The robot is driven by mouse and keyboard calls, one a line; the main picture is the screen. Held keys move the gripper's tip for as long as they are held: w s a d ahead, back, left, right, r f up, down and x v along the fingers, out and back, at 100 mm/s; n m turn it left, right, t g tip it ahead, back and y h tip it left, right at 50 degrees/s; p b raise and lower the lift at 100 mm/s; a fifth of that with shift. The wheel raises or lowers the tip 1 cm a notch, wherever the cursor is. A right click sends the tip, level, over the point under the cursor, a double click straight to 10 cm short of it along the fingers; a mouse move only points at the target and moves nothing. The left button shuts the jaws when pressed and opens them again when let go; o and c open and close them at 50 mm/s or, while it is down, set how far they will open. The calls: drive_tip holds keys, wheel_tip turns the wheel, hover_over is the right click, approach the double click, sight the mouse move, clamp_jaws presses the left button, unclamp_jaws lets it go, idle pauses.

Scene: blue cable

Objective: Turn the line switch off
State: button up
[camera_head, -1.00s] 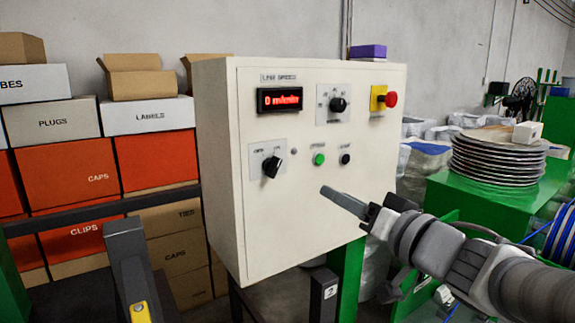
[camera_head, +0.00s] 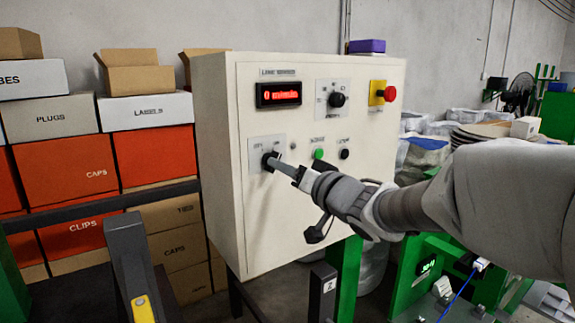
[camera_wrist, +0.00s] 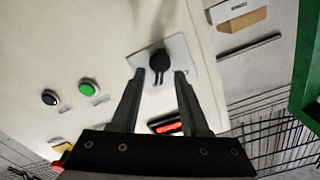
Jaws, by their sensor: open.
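The line switch is a black rotary knob (camera_head: 267,160) on a light plate (camera_head: 256,148) at the lower left of the cream control box's front. Its small labels are too blurred to read. My gripper (camera_head: 277,163) reaches in from the right, with its fingertips at the knob and partly covering it. In the wrist view, my gripper (camera_wrist: 158,73) is open, and the knob (camera_wrist: 159,60) shows between and just beyond the two fingertips. I cannot tell whether a finger touches it.
The cream box (camera_head: 215,190) also has a red-lit display (camera_head: 279,94), another black knob (camera_head: 337,99), a red emergency button (camera_head: 389,94), a green button (camera_head: 318,154) and a black button (camera_head: 344,154). Stacked cartons (camera_head: 75,165) stand left.

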drive_tip(key=shift+x, duration=1.35)
clamp_jaws()
